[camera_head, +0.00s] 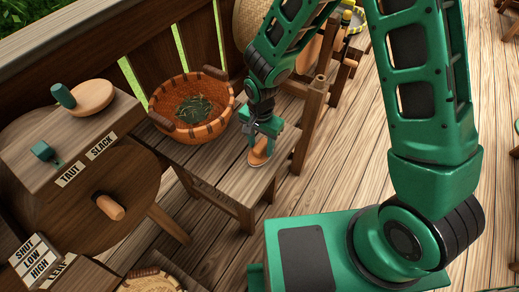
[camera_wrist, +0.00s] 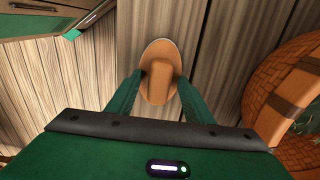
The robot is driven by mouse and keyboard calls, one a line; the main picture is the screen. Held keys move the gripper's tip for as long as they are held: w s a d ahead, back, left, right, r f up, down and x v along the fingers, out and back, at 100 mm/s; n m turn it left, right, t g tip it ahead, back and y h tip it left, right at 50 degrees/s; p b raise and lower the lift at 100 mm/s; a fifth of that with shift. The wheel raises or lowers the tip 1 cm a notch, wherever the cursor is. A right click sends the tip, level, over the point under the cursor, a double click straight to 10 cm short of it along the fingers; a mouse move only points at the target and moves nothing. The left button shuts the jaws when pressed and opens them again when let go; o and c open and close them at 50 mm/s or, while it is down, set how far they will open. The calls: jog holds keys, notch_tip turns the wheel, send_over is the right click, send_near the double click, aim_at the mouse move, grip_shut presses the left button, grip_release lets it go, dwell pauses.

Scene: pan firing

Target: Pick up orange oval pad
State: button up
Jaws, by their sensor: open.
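The orange oval pad (camera_wrist: 159,50) lies flat on a small wooden table (camera_head: 239,186). It has a raised block-like grip along its middle. In the head view the pad (camera_head: 260,158) shows partly beneath my gripper (camera_head: 262,143), which hides some of it. In the wrist view my gripper (camera_wrist: 158,88) is open, with one green finger on each side of the pad's raised grip. The fingers reach toward the near half of the pad. I cannot tell whether they touch it.
A woven basket (camera_head: 160,106) with green leaves stands on the same table, left of my gripper. A wooden box (camera_head: 45,150) labelled TAUT and SLACK is further left. A slatted wooden railing (camera_head: 152,52) runs behind.

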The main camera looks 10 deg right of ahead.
aim_at(260, 145)
grip_shut()
jog(key=shift+r, duration=0.5)
notch_tip(260, 145, up, 4)
jog(key=shift+s+a+f, duration=0.15)
jog(key=shift+f, duration=0.05)
jog(key=s+a+r, duration=0.6)
jog(key=s, duration=0.3)
jog(key=shift+a+r, duration=0.25)
jog(key=shift+a, duration=0.1)
